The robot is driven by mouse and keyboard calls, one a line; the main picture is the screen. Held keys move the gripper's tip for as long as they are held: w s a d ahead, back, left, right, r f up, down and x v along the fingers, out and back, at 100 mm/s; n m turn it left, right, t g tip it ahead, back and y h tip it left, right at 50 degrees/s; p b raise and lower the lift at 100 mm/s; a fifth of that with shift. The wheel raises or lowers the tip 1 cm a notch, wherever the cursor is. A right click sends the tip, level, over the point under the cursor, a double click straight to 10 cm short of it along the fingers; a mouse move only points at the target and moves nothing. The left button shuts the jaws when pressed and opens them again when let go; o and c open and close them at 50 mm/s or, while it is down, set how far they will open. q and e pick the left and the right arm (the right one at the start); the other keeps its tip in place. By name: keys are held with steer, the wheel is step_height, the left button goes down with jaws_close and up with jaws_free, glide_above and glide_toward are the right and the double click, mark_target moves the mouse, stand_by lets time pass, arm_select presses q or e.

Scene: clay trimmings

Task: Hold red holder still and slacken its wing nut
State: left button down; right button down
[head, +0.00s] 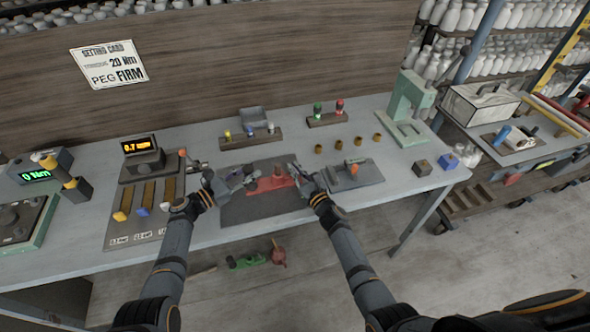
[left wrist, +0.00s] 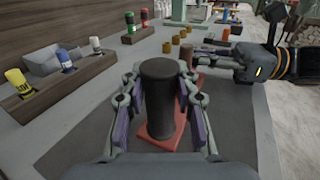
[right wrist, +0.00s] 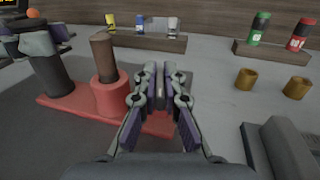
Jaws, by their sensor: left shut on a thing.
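The red holder (head: 264,185) lies on the dark mat. It carries a black cylindrical grip at one end and a red socket (right wrist: 111,97) with a brown peg (right wrist: 103,57) standing in it. My left gripper (head: 246,179) is shut around the upright black cylinder (left wrist: 160,100), one finger on each side. My right gripper (head: 297,172) is over the holder's other end, beside the red socket. In the right wrist view its fingertips (right wrist: 164,74) are close together with a narrow gap.
A wooden rack (head: 250,139) with coloured bottles stands behind the mat. A second rack (head: 327,120) holds a green and a red bottle. Several brown cups (head: 340,145) stand to the right, near a grey fixture (head: 355,175). A torque display (head: 140,145) stands at left.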

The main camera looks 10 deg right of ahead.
steer(key=n+g+y, duration=0.1)
steer(key=n+y, duration=0.1)
steer(key=y, duration=0.1)
steer(key=shift+w+d+n+g, duration=0.1)
steer(key=shift+n+g, duration=0.2)
steer(key=n+g+y, duration=0.2)
steer(key=y, duration=0.1)
steer(key=c, duration=1.5)
jaws_free()
steer(key=shift+o, duration=0.2)
